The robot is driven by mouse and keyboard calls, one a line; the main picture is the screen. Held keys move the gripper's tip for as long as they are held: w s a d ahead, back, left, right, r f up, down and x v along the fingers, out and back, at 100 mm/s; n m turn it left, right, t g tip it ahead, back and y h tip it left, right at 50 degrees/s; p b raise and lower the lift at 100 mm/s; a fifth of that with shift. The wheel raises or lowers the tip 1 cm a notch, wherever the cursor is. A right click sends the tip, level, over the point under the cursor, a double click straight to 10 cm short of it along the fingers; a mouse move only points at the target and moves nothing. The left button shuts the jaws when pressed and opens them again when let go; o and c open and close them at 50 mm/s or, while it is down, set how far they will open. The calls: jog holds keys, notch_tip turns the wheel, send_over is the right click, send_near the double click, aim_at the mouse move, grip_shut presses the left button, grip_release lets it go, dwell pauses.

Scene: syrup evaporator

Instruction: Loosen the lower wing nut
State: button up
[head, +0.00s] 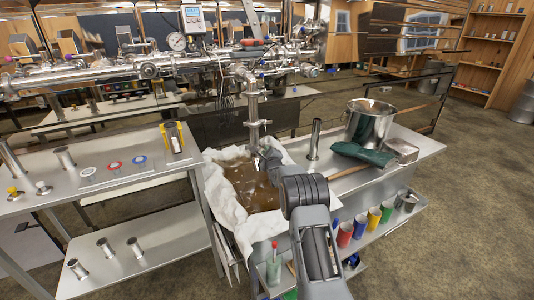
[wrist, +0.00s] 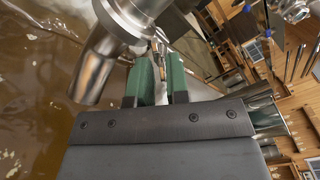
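The vertical steel pipe (head: 252,108) hangs from the evaporator over a tub of brown liquid. A clamped joint (wrist: 133,18) on a steel pipe fills the top of the wrist view, with a pipe end (wrist: 95,68) below it. My gripper (head: 262,155) is at the lower end of the vertical pipe. In the wrist view my green fingers (wrist: 162,72) stand a narrow gap apart. A small metal part (wrist: 159,46), possibly the lower wing nut, shows in line with that gap, beside the clamped joint. I cannot tell whether the fingers touch it.
The tub of brown liquid (head: 250,187) is lined with white cloth (head: 218,205). To the right, a steel bench (head: 418,148) bears a steel pot (head: 369,122), a green cloth (head: 362,153) and an upright tube (head: 314,140). A steel table (head: 130,180) stands left.

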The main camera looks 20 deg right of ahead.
grip_shut()
jog(key=shift+f+n+b, duration=0.1)
jog(key=shift+n+b, duration=0.2)
jog(key=shift+b, duration=0.2)
jog(key=n+b, duration=1.3)
jog(key=n, duration=0.8)
jog(key=shift+n+b, duration=0.35)
jog(key=shift+n, duration=0.05)
jog(key=shift+o, duration=1.6)
grip_release()
jog(key=shift+r, duration=0.2)
